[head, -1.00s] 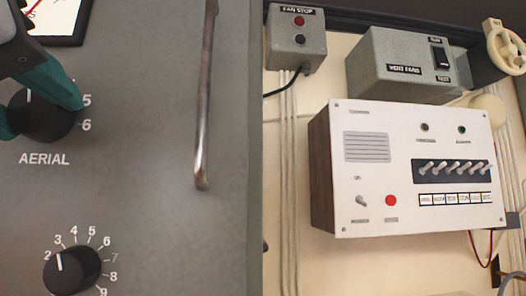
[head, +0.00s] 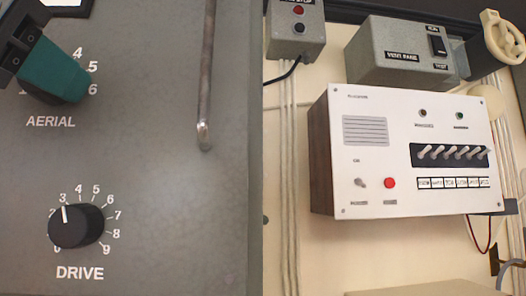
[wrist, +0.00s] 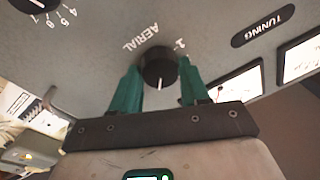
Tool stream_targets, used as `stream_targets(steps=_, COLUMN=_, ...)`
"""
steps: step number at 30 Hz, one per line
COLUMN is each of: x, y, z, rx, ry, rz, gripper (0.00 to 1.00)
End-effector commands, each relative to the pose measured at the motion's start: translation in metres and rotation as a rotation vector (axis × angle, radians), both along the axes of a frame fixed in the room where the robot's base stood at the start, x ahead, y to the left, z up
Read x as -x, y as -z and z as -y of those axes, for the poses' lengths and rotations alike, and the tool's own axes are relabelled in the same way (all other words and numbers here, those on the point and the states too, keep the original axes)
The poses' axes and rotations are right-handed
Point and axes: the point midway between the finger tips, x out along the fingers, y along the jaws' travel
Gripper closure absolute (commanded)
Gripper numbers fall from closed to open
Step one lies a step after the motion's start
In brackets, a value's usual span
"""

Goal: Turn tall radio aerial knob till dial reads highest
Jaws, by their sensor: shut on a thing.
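The black AERIAL knob (wrist: 158,68) is on the grey radio panel (head: 150,160). In the wrist view my gripper (wrist: 160,80) has its teal fingers on either side of the knob, shut on it. The knob's white pointer line points down in that view, toward my gripper's palm. In the head view my gripper (head: 55,78) covers the knob above the AERIAL label, with scale figures 4, 5 and 6 showing at its right. A white-faced dial (wrist: 235,92) with a red mark is right of the knob in the wrist view. Its reading is too small to tell.
The DRIVE knob (head: 76,226) is below the AERIAL label, its pointer near 3. A metal handle (head: 206,80) stands out from the panel to the right. A second dial (wrist: 300,58) and a TUNING plate (wrist: 263,25) are beyond. A white switch box (head: 400,150) hangs on the wall.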

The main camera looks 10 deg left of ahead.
Motion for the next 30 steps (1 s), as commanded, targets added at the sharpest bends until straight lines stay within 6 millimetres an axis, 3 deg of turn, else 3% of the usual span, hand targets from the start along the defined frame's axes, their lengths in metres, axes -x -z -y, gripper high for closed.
stream_targets(steps=12, x=0.0005, y=0.0010, z=-0.0003, rx=-0.265, ry=0.000, rz=-0.063, gripper=0.85)
stream_targets(steps=30, x=0.0003, y=0.0005, z=-0.0002, rx=-0.342, ry=-0.001, rz=-0.082, gripper=0.85)
